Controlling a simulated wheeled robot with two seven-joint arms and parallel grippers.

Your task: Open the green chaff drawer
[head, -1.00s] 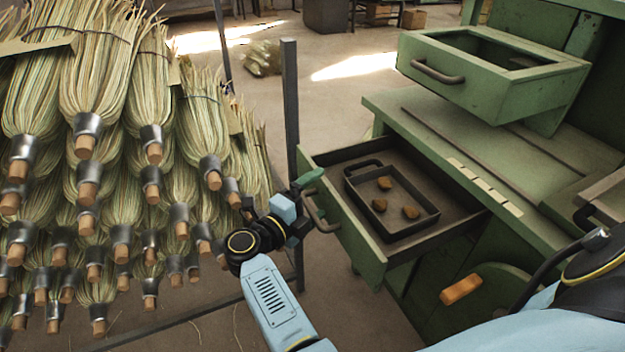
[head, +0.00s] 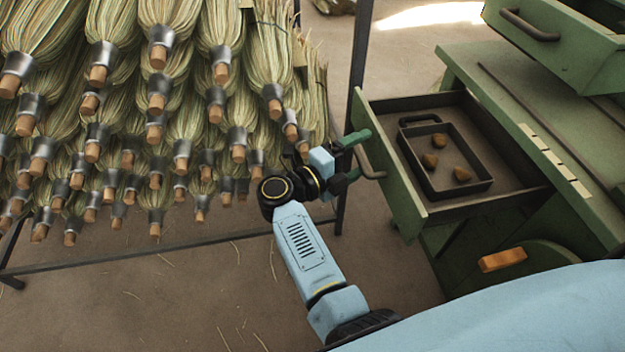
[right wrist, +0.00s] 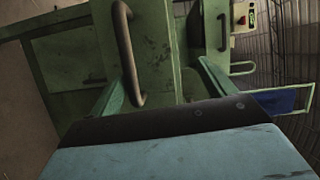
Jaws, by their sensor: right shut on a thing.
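The lower green drawer (head: 395,180) of the green bench is pulled out and open. A dark tray (head: 462,190) with three brown lumps sits inside it. My right gripper (head: 358,160) is at the front of this drawer, shut on its curved metal handle (head: 374,172). In the right wrist view the handle (right wrist: 124,45) rises between my two green fingers (right wrist: 160,90), against a green panel. Part of the grip is hidden by the gripper body in that view. My left gripper is not in view.
A second green drawer (head: 560,45) stands open above, at the upper right. A rack of brooms (head: 150,110) fills the left, with a dark post (head: 357,70) close to my right gripper. An orange handle (head: 503,260) is below the drawer. Floor is clear at lower left.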

